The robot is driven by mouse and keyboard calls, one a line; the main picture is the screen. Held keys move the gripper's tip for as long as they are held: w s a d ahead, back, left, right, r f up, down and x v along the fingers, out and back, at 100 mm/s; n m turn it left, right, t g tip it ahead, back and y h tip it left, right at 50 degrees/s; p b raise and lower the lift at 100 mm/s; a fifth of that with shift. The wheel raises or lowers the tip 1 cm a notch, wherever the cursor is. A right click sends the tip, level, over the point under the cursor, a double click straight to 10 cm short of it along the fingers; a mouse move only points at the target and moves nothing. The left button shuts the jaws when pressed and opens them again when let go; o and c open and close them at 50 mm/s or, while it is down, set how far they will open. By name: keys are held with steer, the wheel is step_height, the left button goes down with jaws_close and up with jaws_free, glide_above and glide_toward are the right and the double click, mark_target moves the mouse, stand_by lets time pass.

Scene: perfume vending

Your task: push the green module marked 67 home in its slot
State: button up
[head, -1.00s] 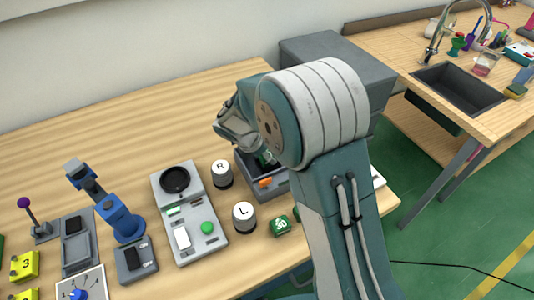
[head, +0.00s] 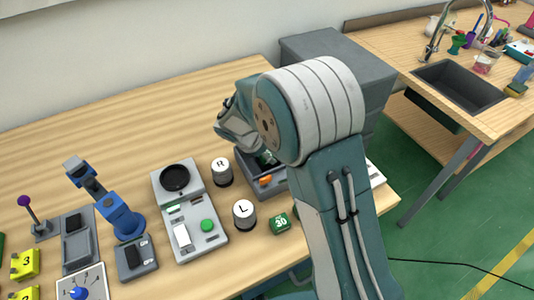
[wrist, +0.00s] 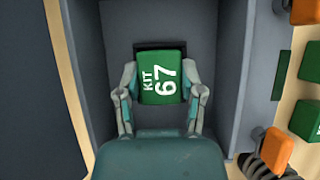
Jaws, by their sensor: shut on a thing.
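The green module marked KIT 67 (wrist: 161,65) is upright in the wrist view, between the two fingers of my gripper (wrist: 161,95). The fingers are shut on its left and right sides. A dark slot opening (wrist: 160,45) shows just above and behind the module, in the back wall of a grey bay (wrist: 112,32). How deep the module sits in the slot cannot be told. In the head view, my gripper (head: 264,157) reaches into the grey bay, and my arm hides most of it.
Grey walls flank my gripper closely. In the wrist view, an orange part (wrist: 277,150) is at lower right. In the head view, a green block marked 30 (head: 280,223) and white-topped knobs L (head: 244,213) and R (head: 221,171) stand near the bay.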

steer(key=shift+s+f, duration=0.25)
steer(key=shift+f, duration=0.25)
stand_by(0.5)
steer(key=o, duration=1.2)
steer(key=shift+o, duration=0.2)
steer(key=shift+w, duration=0.2)
steer(key=shift+o, duration=0.6)
steer(key=shift+a+r, duration=0.1)
steer(key=shift+r, duration=0.1)
steer(key=shift+r, duration=3.5)
